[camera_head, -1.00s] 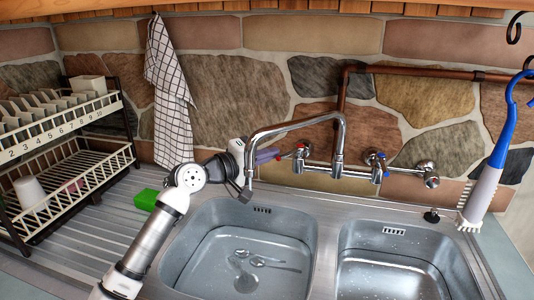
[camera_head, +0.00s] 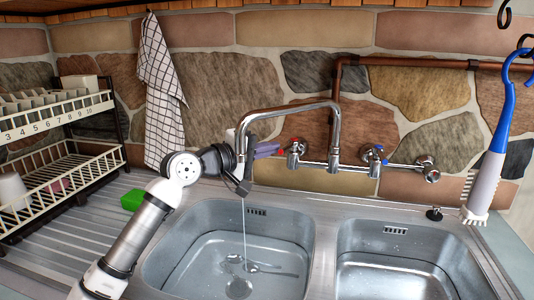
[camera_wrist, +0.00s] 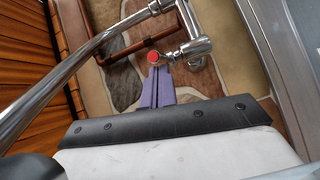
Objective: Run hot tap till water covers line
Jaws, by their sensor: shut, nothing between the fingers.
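The hot tap (camera_head: 296,147), marked red, is on the left of the chrome mixer on the stone wall. In the wrist view its red-capped end (camera_wrist: 153,57) is just past my fingertips. My gripper (camera_head: 278,150) has purple fingers, shut and empty, at the tap's left side; contact is unclear. In the wrist view the gripper (camera_wrist: 156,70) points at the tap. A thin water stream (camera_head: 244,222) falls from the spout (camera_head: 244,187) into the left basin (camera_head: 172,262). Cutlery (camera_head: 262,267) lies at its bottom around the drain.
The blue-marked tap (camera_head: 374,155) is to the right. The curved spout pipe (camera_head: 290,108) arches in front of my gripper. The right basin (camera_head: 352,270) is beside the left one. A green sponge (camera_head: 132,199), dish rack (camera_head: 70,180) and hanging brush (camera_head: 484,180) flank the sink.

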